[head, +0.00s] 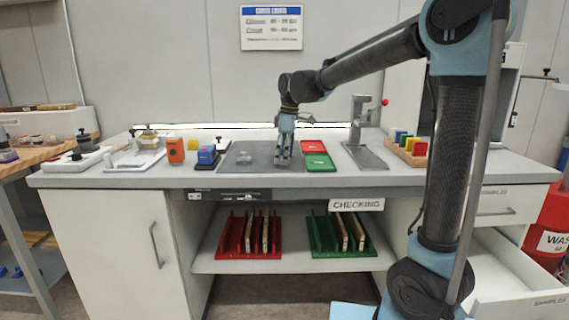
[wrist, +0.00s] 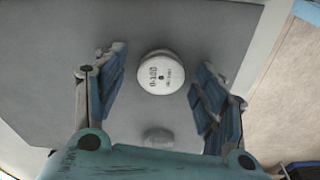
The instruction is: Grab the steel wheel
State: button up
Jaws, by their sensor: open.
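A round, pale steel wheel (wrist: 160,73) with dark markings, "0-100" among them, and a small dark centre lies on the grey mat (wrist: 60,30) in the wrist view. My gripper (wrist: 155,82) is open, with one finger on each side of the wheel and visible gaps to both. The wheel looks unheld. In the head view my gripper (head: 284,158) points down over the right part of the dark mat (head: 228,165). I cannot make the wheel out clearly there.
A small greyish round thing (wrist: 158,137) lies near the wheel. Small pale items (head: 245,157) sit on the mat's left part. A red tray (head: 314,146) and green tray (head: 319,162) stand close right of my gripper. A blue device (head: 207,156) and metal stand (head: 361,135) flank the area.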

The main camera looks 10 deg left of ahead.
jog(key=shift+c, duration=0.5)
jog(key=c, duration=1.1)
